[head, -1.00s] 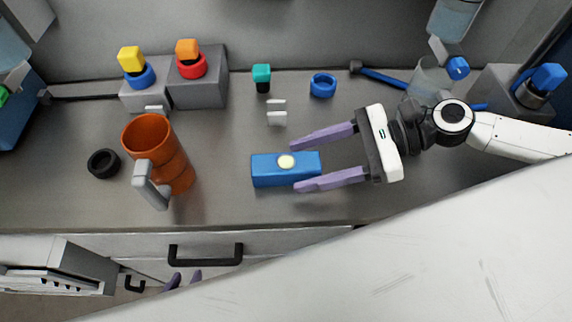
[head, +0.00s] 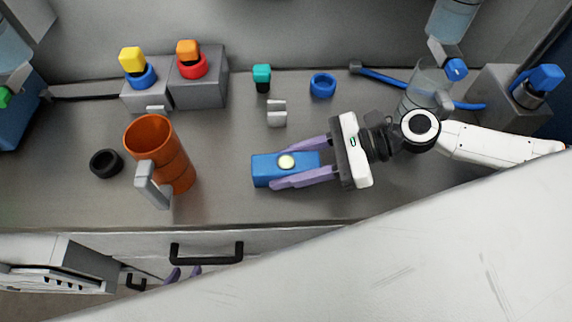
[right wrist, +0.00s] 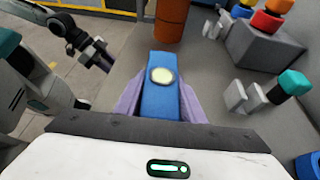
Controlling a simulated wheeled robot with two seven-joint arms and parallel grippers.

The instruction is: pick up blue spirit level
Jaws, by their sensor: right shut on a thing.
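The blue spirit level (head: 265,170) is a blue block with a pale round vial on top, lying on the grey worktop. My right gripper (head: 295,165) reaches in from the right and is shut on it, one purple finger along each long side. In the right wrist view the spirit level (right wrist: 160,100) sits between the two fingers. My left gripper (head: 183,273) shows only its purple fingertips, below the worktop's front edge near a drawer handle. The tips stand apart with nothing visible between them; the rest is hidden.
An orange mug (head: 160,150) stands left of the level, with a black ring (head: 105,163) beyond it. Behind are small grey blocks (head: 277,113), a teal-capped piece (head: 262,77) and a blue ring (head: 323,85). The worktop just left of the level is clear.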

